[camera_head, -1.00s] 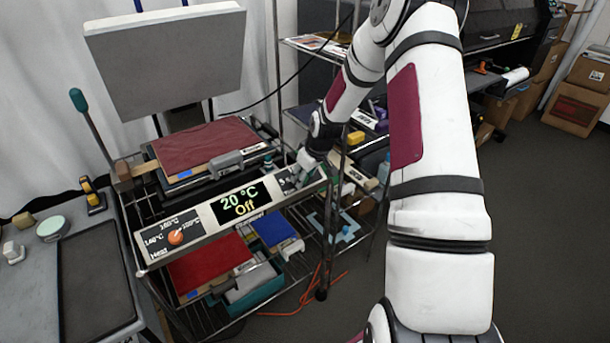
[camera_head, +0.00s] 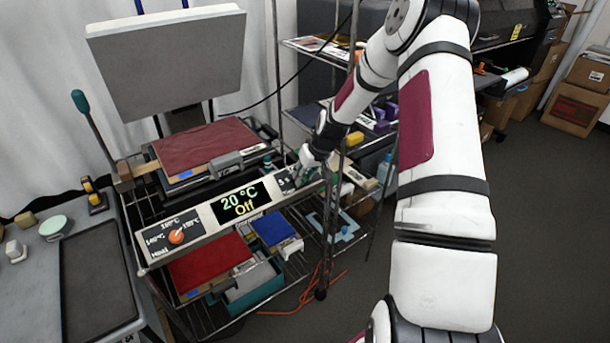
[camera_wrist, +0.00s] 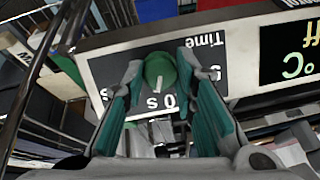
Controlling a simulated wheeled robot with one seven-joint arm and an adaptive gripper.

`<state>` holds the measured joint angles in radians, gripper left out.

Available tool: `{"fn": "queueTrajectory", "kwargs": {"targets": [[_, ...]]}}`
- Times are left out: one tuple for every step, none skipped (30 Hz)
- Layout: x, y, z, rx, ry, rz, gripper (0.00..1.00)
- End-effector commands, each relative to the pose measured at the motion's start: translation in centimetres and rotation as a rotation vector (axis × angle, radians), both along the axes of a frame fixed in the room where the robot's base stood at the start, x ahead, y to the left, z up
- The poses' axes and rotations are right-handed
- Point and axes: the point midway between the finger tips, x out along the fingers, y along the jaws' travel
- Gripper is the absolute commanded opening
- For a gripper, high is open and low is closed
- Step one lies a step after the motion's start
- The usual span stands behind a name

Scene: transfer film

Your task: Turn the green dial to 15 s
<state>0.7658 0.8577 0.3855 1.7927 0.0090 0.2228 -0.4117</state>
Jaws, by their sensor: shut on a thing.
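The green dial (camera_wrist: 160,70) sits on the dark time panel (camera_wrist: 105,72) at the right end of the press's control bar. In the wrist view the panel's writing is upside down. My gripper (camera_wrist: 158,74) has one finger on each side of the dial and is shut on it. A pale mark on the dial points toward the bottom of the picture, near a label ending in "0 s". The fingers partly hide the labels. In the head view my gripper (camera_head: 302,170) is at the bar's right end and covers the dial.
The display (camera_head: 241,203) reads 20 °C and Off. An orange heat dial (camera_head: 176,236) is at the bar's left end. The raised press plate (camera_head: 170,60) stands above a dark red sheet (camera_head: 205,145). A metal rack post (camera_head: 333,220) stands close beside my wrist.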

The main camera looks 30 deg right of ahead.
Motion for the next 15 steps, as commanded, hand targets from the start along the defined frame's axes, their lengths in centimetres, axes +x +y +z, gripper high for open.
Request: {"fn": "queueTrajectory", "kwargs": {"targets": [[-0.13, -0.09, 0.02, 0.027, 0.002, -0.037, 0.0], [-0.14, -0.08, 0.02, 0.042, 0.003, -0.058, 0.0], [-0.16, -0.07, 0.0, 0.065, 0.004, -0.089, 0.0], [-0.17, -0.09, -0.02, 0.08, 0.004, -0.109, 0.0], [-0.17, -0.11, -0.03, 0.095, 0.004, -0.13, 0.0], [-0.17, -0.12, -0.02, 0.115, 0.005, -0.159, 0.0], [-0.15, -0.13, 0.0, 0.128, 0.006, -0.177, 0.0], [-0.15, -0.14, 0.0, 0.143, 0.005, -0.197, 0.0], [-0.15, -0.15, 0.0, 0.161, 0.006, -0.222, 0.0], [-0.15, -0.14, -0.01, 0.174, 0.007, -0.239, 0.0], [-0.17, -0.14, -0.03, 0.187, 0.007, -0.257, 0.0], [-0.17, -0.14, -0.04, 0.203, 0.008, -0.278, 0.0], [-0.18, -0.13, -0.05, 0.213, 0.008, -0.292, 0.0], [-0.18, -0.13, -0.05, 0.223, 0.009, -0.306, 0.0], [-0.18, -0.13, -0.05, 0.235, 0.009, -0.325, 0.0]]}}
